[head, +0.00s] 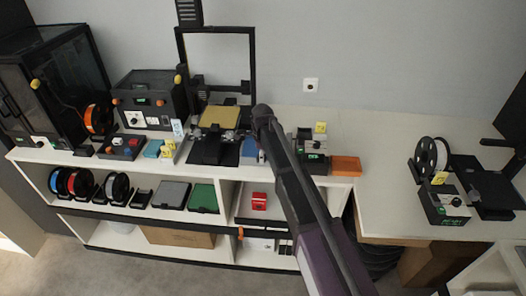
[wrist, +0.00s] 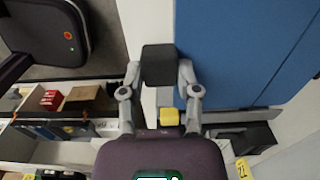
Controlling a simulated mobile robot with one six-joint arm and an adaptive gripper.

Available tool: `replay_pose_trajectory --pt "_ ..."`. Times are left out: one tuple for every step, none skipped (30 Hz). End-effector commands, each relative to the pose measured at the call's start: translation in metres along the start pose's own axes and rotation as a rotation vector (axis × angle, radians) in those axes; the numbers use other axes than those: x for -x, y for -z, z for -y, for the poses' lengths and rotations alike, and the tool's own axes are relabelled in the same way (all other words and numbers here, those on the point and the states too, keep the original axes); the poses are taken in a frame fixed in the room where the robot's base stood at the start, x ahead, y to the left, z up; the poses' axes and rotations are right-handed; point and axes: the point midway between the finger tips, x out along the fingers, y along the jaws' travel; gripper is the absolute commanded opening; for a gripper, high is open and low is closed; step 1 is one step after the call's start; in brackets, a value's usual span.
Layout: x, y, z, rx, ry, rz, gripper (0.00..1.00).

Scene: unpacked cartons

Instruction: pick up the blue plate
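The blue plate (head: 249,149) lies on the white counter in the head view, partly hidden behind my arm. In the wrist view a large flat blue surface, which looks like the blue plate (wrist: 235,50), fills the upper right. My gripper (wrist: 160,65) is in the middle of the wrist view, just left of the blue surface in the picture. Its dark fingertips meet as one block, and no blue shows between them.
A gold plate (head: 220,117) lies by a black printer frame (head: 251,60). A small machine (head: 311,148) and an orange box (head: 346,166) stand right of my arm. A green plate (head: 203,197) and a grey plate (head: 170,194) are on the shelf below.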

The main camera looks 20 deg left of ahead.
Motion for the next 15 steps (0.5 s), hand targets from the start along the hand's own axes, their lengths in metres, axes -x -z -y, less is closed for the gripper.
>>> replay_pose_trajectory --pt "-0.0001 0.0 0.0001 0.0 0.0 0.0 0.0" --pt "-0.0001 0.0 0.0001 0.0 0.0 0.0 0.0" --pt "-0.0001 0.0 0.0001 0.0 0.0 0.0 0.0" --pt "-0.0001 -0.0001 0.0001 0.0 0.0 0.0 0.0" --pt "-0.0001 -0.0001 0.0001 0.0 0.0 0.0 0.0" --pt "-0.0001 -0.0001 0.0001 0.0 0.0 0.0 0.0" --pt "-0.0001 -0.0001 0.0001 0.0 0.001 0.0 0.0" --pt "-0.0001 -0.0001 0.0001 0.0 0.001 0.0 0.0" --pt "-0.0001 -0.0001 0.0001 0.0 0.001 0.0 0.0" --pt "0.0001 -0.0002 0.0001 0.0 0.001 0.0 0.0" --pt "0.0003 -0.0002 0.0001 0.0 0.001 0.0 0.0" --pt "0.0008 -0.0002 0.0001 0.0 0.0 0.0 0.0" --pt "0.0013 -0.0002 0.0001 0.0 0.0 0.0 0.0" --pt "0.002 -0.0002 0.0001 0.0 0.001 0.0 0.0" --pt "0.003 -0.0002 0.0001 0.0 0.001 0.0 0.0"
